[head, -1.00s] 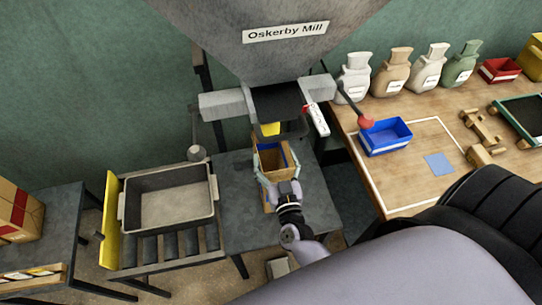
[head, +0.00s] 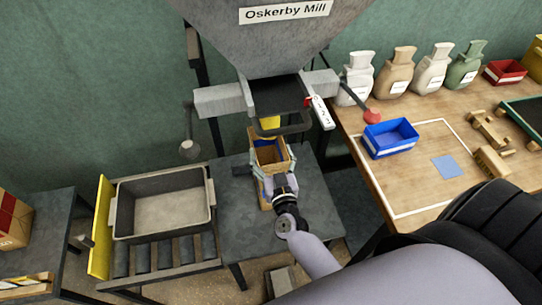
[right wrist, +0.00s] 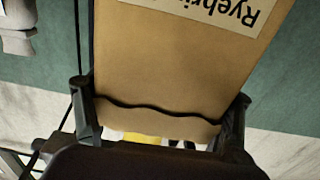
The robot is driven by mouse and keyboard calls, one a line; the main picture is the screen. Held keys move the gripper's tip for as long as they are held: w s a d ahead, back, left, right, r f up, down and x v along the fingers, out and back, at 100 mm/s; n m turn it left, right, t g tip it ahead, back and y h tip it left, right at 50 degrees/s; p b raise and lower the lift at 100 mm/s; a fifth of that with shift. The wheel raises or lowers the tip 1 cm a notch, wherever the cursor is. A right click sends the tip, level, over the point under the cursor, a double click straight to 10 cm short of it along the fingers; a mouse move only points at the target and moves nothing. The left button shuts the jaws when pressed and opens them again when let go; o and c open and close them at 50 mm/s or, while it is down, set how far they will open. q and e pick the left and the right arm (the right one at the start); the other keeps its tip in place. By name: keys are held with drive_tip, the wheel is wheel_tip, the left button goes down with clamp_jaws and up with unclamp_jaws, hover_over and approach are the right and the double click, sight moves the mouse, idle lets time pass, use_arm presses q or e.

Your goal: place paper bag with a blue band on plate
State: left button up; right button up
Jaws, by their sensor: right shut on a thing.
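The open-topped brown paper bag (head: 269,152) is upright just below and in front of the hopper spout, over the dark grey table. A bit of blue shows at its side; the full band is not visible. My right gripper (head: 270,186) is shut on its near side. In the right wrist view the bag (right wrist: 165,65) fills the middle between the fingers, its printed label upside down. No clear plate is distinguishable; a small dark piece (head: 242,170) shows beside the bag on the grey table (head: 310,205). The bag's underside is hidden. My left gripper is out of view.
The mill hopper (head: 275,40) hangs above the bag, with a red-knobbed lever (head: 372,116) to its right. A grey tub (head: 116,217) sits on rollers at left. A blue bin (head: 390,142) stands on the wooden bench at right. The grey table's right part is clear.

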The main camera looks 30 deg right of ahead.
drive_tip(key=shift+f, duration=0.1)
drive_tip(key=o, duration=1.8)
drive_tip(key=b+v, duration=0.1)
drive_tip(key=v, duration=1.1)
drive_tip(key=shift+b, duration=0.35)
